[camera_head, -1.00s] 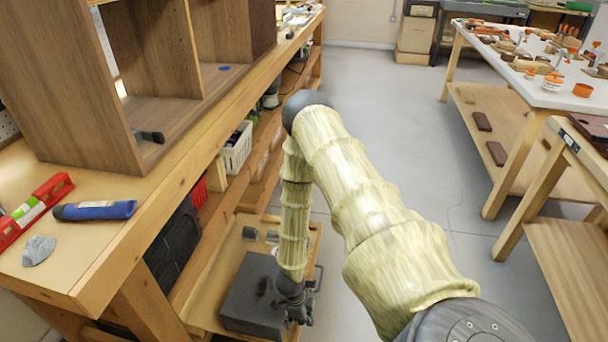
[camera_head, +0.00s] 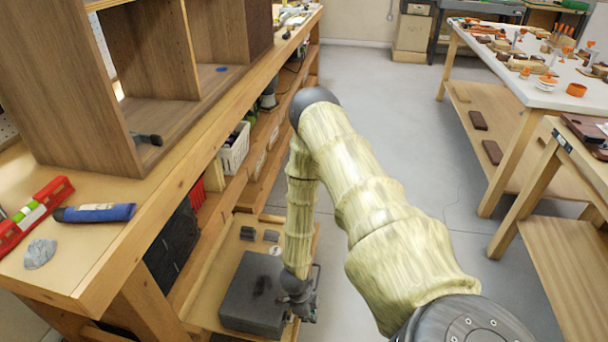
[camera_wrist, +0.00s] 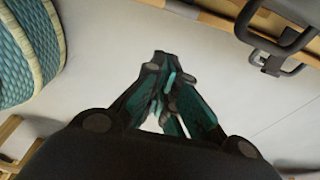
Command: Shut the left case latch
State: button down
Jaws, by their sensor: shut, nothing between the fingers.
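A dark grey case (camera_head: 250,292) lies on the low wooden shelf beneath the bench, and its lid looks down. My gripper (camera_head: 307,314) is low at the case's right side, partly hidden by its own wrist. In the wrist view my gripper (camera_wrist: 166,62) has its fingers together with nothing between them, above pale floor. A dark bracket-like handle (camera_wrist: 285,38) on the case's side shows at the upper right of the wrist view, apart from the fingers. I cannot tell the left latch or its state from these frames.
The low shelf (camera_head: 222,268) has a raised wooden rim around the case, with small dark pieces behind it. The wooden bench (camera_head: 75,268) overhangs to the left. Clear grey floor (camera_head: 390,120) lies to the right, before another table (camera_head: 525,92).

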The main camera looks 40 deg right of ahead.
jog(key=w+p+v, duration=0.1)
jog(key=v, duration=0.8)
jog(key=shift+a, duration=0.3)
jog(key=shift+r, duration=0.1)
jog(key=s+a+r+n+t+y, duration=0.1)
jog(key=s+a+r+n, duration=0.1)
jog(key=s+a+n, duration=0.9)
jog(key=s+a+r+n+t+y, duration=0.1)
jog(key=s+a+r+n, duration=0.3)
jog(key=n, duration=1.4)
notch_tip(320, 180, up, 13)
jog(key=p, duration=1.4)
jog(key=shift+s+h+p, duration=0.3)
jog(key=shift+s+p, duration=0.1)
jog(key=shift+s, duration=0.1)
